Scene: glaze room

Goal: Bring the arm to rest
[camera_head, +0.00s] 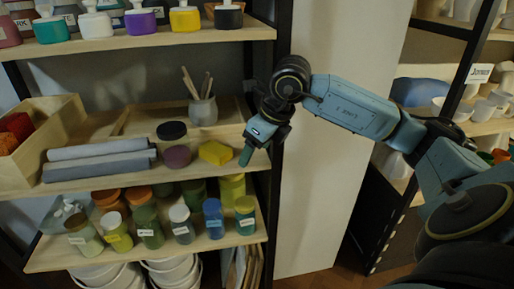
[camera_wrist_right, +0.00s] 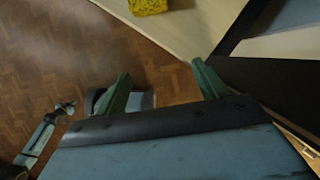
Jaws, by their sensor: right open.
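My right arm reaches in from the right in the head view. Its right gripper (camera_head: 250,152) points down at the right front edge of the middle shelf (camera_head: 90,184), near a yellow sponge (camera_head: 216,153). In the right wrist view the green fingers of the gripper (camera_wrist_right: 165,85) stand wide apart with nothing between them. The yellow sponge (camera_wrist_right: 148,6) shows at the top edge there, apart from the fingers. My left gripper does not show in the head view.
A second rack (camera_head: 480,125) with bowls is behind my arm.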

